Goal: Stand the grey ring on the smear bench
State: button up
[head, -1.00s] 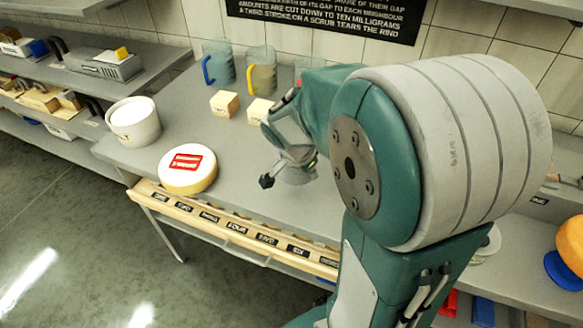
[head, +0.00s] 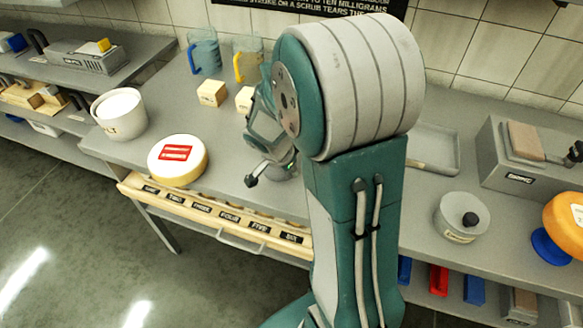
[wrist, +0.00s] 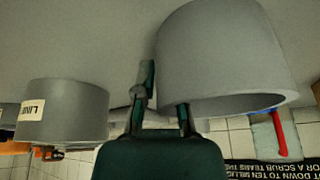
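The grey ring (wrist: 225,55) is a large hollow cylinder in the wrist view, close to my gripper (wrist: 166,98). One finger lies along the outside of its left wall. The other finger reaches its rim, and the end of that finger is hidden there. The fingers are apart with the ring's edge between them; I cannot tell whether they press on it. In the head view my gripper (head: 262,176) is low over the grey bench (head: 225,120), right of a cheese wheel with a red mark. My arm hides much of that area, and I cannot make out the ring there.
A cheese wheel (head: 178,160) and a white tub (head: 120,114) stand on the left. Two pale blocks (head: 211,93) and mugs (head: 204,52) are behind. A labelled grey pot (wrist: 62,110) is beside the ring. A lidded pot (head: 461,217) stands right of my arm.

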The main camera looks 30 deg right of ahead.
jog(key=shift+o, duration=0.3)
jog(key=shift+r, duration=0.15)
jog(key=w+v, duration=0.1)
jog(key=v, duration=1)
jog(key=s+a+r+n+t+y, duration=0.2)
jog(key=s+a+r+n, duration=0.2)
jog(key=s+n, duration=0.3)
jog(key=s+a+r+n+t+y, duration=0.2)
jog(key=s+a+r+n, duration=0.2)
jog(key=s+a+n, duration=0.2)
jog(key=s+n, duration=0.2)
jog(key=n, duration=0.1)
jog(key=shift+r+t, duration=0.35)
jog(key=shift+t, duration=0.05)
